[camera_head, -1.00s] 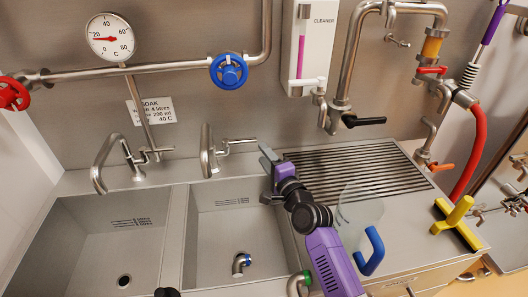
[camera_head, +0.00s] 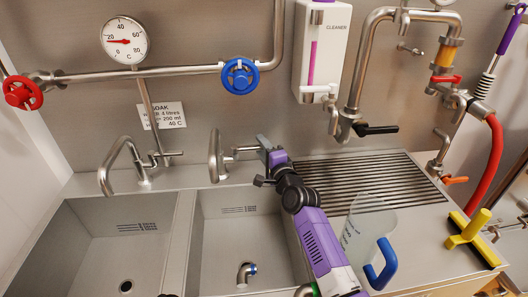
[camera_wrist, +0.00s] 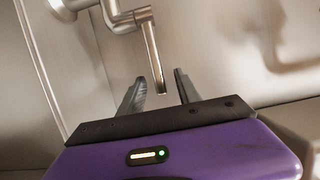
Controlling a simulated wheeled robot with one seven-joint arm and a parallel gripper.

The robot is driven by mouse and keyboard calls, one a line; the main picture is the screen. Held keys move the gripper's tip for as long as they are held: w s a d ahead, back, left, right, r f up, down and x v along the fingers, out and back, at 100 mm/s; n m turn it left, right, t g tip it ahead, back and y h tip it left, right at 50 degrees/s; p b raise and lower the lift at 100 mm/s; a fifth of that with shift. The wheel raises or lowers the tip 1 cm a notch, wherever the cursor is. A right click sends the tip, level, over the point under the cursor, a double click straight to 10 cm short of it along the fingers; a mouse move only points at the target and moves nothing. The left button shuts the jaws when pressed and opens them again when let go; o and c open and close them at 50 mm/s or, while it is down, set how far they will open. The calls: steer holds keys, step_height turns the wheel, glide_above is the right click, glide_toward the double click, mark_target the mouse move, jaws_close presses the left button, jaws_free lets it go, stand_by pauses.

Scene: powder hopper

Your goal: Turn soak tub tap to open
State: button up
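Two steel taps stand behind two sunk tubs. The left tap (camera_head: 128,160) is over the left tub (camera_head: 60,228). The right tap (camera_head: 215,158) is over the right tub (camera_head: 200,250), with its lever (camera_head: 246,149) pointing right. A SOAK sign (camera_head: 164,115) hangs above, between the taps; I cannot tell for sure which tub it names. My gripper (camera_head: 263,146) is at the right tap's lever end. In the wrist view, my gripper (camera_wrist: 160,78) is open, and the lever's bar (camera_wrist: 153,55) reaches down between the fingertips. Contact cannot be told.
A clear jug with a blue handle (camera_head: 382,265) stands right of my arm, near the ribbed drainer (camera_head: 370,180). A blue valve wheel (camera_head: 240,76) and a cleaner dispenser (camera_head: 320,50) are on the back wall.

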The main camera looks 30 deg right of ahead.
mark_target(258, 149)
jaws_close()
steer(key=shift+s+a+r+p, duration=0.1)
steer(key=shift+s+a+p, duration=0.4)
steer(key=shift+s+p, duration=0.25)
steer(key=shift+s+a, duration=0.15)
steer(key=shift+s+a+p, duration=0.3)
steer(key=shift+a+p, duration=0.15)
steer(key=shift+p, duration=0.1)
steer(key=shift+s+a+p, duration=0.35)
steer(key=shift+s+a, duration=0.05)
steer(key=shift+a, duration=0.05)
